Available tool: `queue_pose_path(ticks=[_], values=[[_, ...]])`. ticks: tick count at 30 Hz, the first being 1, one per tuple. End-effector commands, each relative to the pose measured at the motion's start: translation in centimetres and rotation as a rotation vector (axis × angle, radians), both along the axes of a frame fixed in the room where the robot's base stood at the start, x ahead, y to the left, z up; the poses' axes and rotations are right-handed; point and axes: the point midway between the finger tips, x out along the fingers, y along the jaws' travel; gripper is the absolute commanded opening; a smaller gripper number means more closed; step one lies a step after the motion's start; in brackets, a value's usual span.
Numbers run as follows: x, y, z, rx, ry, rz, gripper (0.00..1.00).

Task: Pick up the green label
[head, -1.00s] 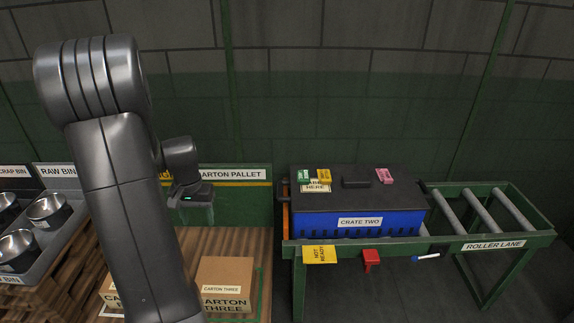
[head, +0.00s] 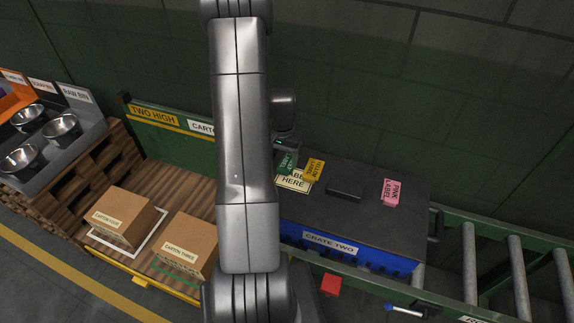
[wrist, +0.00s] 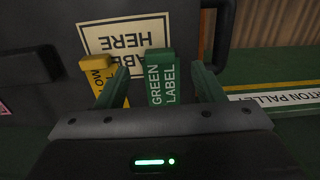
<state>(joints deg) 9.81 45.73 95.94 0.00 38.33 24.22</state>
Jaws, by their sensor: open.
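The green label (head: 287,163) lies on the dark lid of crate two (head: 378,212), at the lid's left end. In the wrist view the green label (wrist: 161,84) shows between the two fingers of my gripper (wrist: 158,88). My gripper is open, with a gap on each side of the label. In the head view my gripper (head: 287,150) is over the label and partly hidden by my arm. I cannot tell the exact height of the fingers over the lid.
A yellow label (head: 314,169) lies close beside the green one, next to a white "label here" patch (head: 293,181). A pink label (head: 391,192) and a dark lid handle (head: 345,187) are farther right. Cartons (head: 184,246) stand on the pallet at left.

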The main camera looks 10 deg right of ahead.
Motion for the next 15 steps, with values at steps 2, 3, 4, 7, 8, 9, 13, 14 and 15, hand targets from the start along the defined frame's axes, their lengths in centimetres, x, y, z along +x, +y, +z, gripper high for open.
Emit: queue_pose_path(ticks=[2,3,4,7,8,9,13,14,15], values=[[-0.1,-0.1,-0.9,0.001,0.004,0.0,0.62],[-0.1,-0.2,-1.3,0.001,0.004,-0.001,0.62],[0.0,-0.2,-1.7,0.001,0.004,-0.001,0.62],[0.0,-0.3,-3.0,0.001,0.003,0.0,0.62],[0.0,-0.3,-3.3,0.001,0.003,0.0,0.62],[0.0,-0.3,-3.7,0.001,0.003,0.0,0.62],[0.0,-0.3,-4.3,0.001,0.001,0.0,0.62],[0.1,-0.3,-4.4,0.0,0.0,0.0,0.62],[0.1,-0.3,-4.4,0.0,0.0,0.0,0.62]])
